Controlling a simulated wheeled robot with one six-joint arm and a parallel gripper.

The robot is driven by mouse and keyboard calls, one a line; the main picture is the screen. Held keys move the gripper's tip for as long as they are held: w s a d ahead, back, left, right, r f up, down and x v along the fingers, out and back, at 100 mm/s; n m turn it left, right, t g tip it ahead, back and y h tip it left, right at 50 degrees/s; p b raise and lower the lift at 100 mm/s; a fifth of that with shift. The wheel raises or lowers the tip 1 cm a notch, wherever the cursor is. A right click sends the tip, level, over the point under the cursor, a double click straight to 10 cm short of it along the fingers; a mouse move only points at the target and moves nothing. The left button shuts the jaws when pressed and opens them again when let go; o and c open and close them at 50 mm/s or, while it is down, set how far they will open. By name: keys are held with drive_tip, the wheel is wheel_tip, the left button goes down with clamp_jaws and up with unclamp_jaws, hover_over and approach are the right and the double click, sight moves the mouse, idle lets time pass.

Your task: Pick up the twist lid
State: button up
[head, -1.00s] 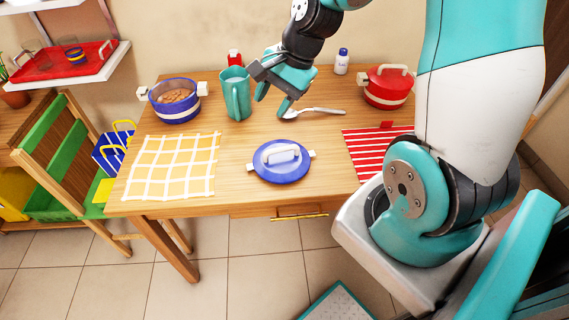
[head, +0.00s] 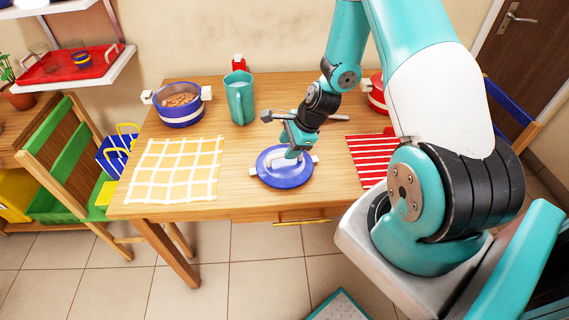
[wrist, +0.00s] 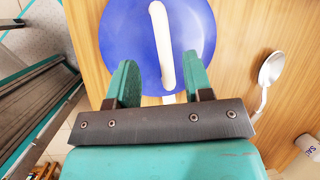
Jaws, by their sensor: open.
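The twist lid (head: 276,180) is a round blue lid with a white bar handle, lying flat on the wooden table near its front edge. In the wrist view the lid (wrist: 118,38) fills the top middle, with its white handle (wrist: 160,40) running lengthwise. My gripper (head: 291,152) is open over the lid. In the wrist view its two teal fingers (wrist: 159,72) stand on either side of the handle's near end, with gaps showing between. I cannot tell how far down the fingertips reach. In the head view my gripper hides part of the handle.
A teal pitcher (head: 240,100) and a blue pot (head: 178,108) stand behind to the left. A yellow checked cloth (head: 175,170) lies left, a red striped cloth (head: 368,160) right. A red pot (head: 377,95) is partly behind my arm. A spoon (wrist: 268,75) lies right in the wrist view.

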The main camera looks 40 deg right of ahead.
sight(283, 153)
drive_tip(key=shift+p+x, duration=0.7)
drive_tip(key=shift+x, duration=2)
drive_tip(key=shift+w+d, duration=0.1)
drive_tip(key=shift+d, duration=0.1)
clamp_jaws()
